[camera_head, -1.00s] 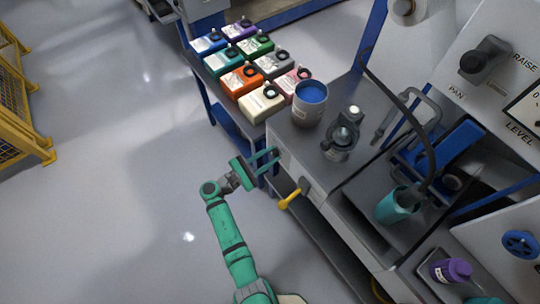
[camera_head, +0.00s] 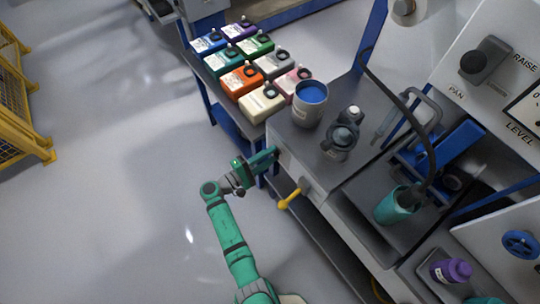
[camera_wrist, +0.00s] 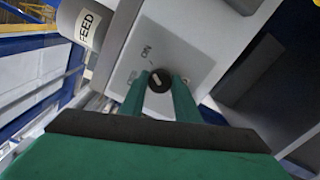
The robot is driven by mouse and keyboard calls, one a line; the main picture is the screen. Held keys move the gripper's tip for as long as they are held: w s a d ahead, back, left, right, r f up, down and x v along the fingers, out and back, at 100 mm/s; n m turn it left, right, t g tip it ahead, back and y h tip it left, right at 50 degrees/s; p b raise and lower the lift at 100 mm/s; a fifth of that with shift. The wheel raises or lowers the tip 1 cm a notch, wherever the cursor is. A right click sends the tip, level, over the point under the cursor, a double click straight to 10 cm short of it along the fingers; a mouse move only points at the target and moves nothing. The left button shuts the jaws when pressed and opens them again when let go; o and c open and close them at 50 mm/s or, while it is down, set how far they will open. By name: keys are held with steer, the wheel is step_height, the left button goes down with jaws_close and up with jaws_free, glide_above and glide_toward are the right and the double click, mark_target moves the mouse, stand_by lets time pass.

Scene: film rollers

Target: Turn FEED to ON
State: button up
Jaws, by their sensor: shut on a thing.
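The FEED control shows in the wrist view as a small black round knob (camera_wrist: 159,80) with a light bar across its face, on a grey panel (camera_wrist: 190,42). The letters ON stand above it on the panel, and a second marking to its left is too small to read. In the head view my gripper (camera_head: 270,158) is at the left end of the machine cabinet; the knob is hidden there.

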stand_by(0.5)
steer(key=o, duration=1)
steer(key=shift+o, duration=0.2)
steer(key=v, duration=1.1)
steer(key=shift+d, duration=0.15)
